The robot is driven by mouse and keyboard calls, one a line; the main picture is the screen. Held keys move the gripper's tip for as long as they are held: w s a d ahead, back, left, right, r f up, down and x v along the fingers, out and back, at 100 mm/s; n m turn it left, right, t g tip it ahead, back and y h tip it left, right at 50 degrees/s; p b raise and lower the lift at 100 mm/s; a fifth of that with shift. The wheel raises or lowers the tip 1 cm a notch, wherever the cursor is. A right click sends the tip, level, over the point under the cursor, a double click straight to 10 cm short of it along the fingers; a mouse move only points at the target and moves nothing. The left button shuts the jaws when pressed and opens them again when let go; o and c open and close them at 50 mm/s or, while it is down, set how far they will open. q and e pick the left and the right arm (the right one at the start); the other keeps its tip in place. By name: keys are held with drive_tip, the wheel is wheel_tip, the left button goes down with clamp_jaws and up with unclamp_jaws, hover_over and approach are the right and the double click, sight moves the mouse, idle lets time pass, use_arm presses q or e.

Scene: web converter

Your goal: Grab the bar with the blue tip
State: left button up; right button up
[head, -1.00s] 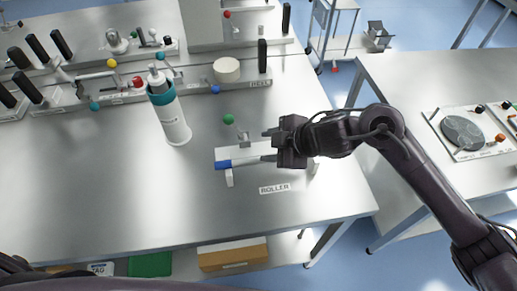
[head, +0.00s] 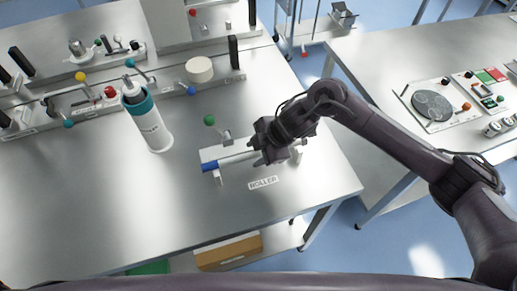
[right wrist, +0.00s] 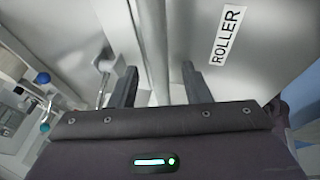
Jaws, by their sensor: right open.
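The bar (head: 237,158) with the blue tip (head: 209,167) lies across a small white stand on the steel table, its blue end toward the left. My right gripper (head: 257,158) is over the right part of the bar and hides some of it. In the right wrist view the two fingers (right wrist: 158,85) are apart, and the light-coloured bar (right wrist: 150,45) runs between them. No grip on it shows. The blue tip is not seen in the right wrist view. My left gripper is not in view.
A ROLLER label (head: 263,183) lies in front of the stand. A green-knobbed lever (head: 210,121) is just behind the bar. The table's front left is clear.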

drive_tip(key=shift+a+f, duration=0.1)
drive_tip(key=shift+f, duration=0.05)
clamp_jaws()
drive_tip(key=shift+w, duration=0.1)
